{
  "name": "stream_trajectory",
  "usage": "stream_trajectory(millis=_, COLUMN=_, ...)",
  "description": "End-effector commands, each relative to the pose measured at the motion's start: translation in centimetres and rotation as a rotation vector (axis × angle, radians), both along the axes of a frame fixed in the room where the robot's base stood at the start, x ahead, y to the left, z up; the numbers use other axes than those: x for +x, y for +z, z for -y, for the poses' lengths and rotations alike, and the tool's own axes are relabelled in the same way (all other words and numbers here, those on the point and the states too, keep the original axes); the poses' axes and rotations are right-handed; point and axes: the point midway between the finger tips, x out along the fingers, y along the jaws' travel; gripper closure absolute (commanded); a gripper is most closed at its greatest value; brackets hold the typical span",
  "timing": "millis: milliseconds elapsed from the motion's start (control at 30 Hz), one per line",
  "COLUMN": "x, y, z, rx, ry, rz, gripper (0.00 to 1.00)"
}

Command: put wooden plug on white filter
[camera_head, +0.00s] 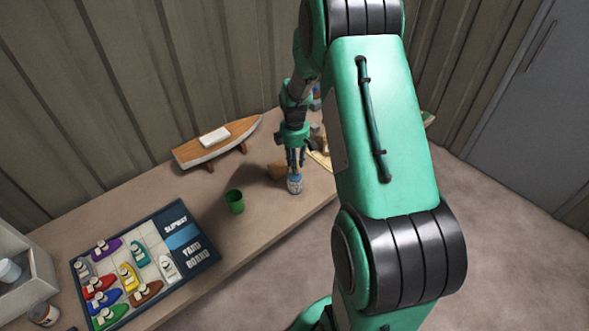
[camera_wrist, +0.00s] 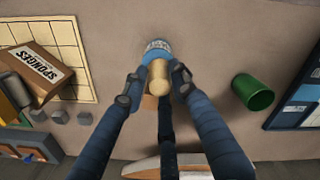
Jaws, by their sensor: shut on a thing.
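My gripper (camera_wrist: 158,82) is shut on the pale wooden plug (camera_wrist: 158,81), which sits between the fingertips in the wrist view.
A green cup (camera_head: 235,201) stands left of the cylinder. A slipway board (camera_head: 205,257) with several toy boats lies further left. A model boat (camera_head: 217,142) is at the back. A sponges box (camera_wrist: 36,70) and a grid mat (camera_wrist: 74,40) lie on the other side.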

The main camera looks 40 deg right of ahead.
Motion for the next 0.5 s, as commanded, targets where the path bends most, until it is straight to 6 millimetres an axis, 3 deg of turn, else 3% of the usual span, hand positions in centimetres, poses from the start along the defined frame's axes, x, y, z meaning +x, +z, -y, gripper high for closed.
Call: stream_trajectory(millis=500, x=0.78, y=-0.22, z=0.42, rx=0.001, ry=0.0, rz=-0.001, gripper=0.87)
